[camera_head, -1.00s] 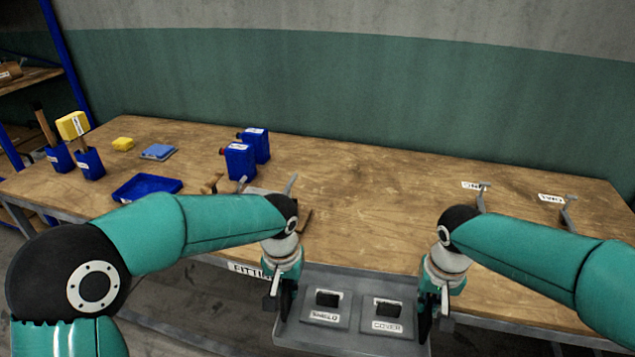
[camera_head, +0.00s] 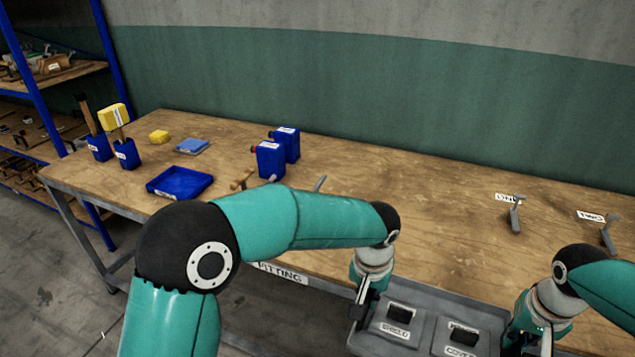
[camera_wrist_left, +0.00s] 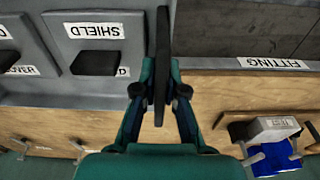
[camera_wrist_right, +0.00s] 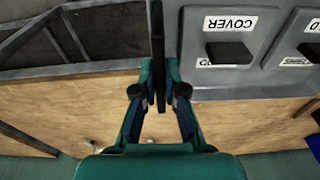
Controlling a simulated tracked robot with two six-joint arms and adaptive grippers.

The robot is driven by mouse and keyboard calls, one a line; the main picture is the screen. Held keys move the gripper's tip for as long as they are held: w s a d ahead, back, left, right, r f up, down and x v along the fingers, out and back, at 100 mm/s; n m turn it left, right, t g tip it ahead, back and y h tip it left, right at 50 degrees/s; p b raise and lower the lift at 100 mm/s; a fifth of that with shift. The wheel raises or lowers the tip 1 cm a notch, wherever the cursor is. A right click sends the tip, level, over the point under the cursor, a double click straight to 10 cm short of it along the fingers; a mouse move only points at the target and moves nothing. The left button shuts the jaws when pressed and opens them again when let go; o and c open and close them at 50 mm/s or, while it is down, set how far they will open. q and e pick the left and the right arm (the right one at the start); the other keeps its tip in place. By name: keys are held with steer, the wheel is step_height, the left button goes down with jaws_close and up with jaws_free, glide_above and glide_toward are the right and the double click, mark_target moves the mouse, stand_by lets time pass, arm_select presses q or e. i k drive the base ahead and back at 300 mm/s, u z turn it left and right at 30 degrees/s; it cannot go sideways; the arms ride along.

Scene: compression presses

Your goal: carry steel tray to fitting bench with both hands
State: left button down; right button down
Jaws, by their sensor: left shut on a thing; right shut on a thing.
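The grey steel tray (camera_head: 455,302) is held level in front of the fitting bench (camera_head: 400,205), at its front edge; the gap between them is hard to judge. It carries two plates, labelled SHIELD (camera_head: 396,331) and COVER (camera_head: 461,351). My forearms and the lower picture edge hide parts of the tray.
The bench's right and middle top is mostly clear. Two metal hooks (camera_head: 515,215) with labels stand at right. A FITTING sign (camera_head: 282,273) is on the front edge.

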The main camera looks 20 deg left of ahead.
mark_target(444, 252)
steer(key=u, duration=0.1)
steer(key=k, duration=0.65)
steer(key=z, duration=0.4)
steer(key=i, duration=1.7)
steer(key=u, duration=0.35)
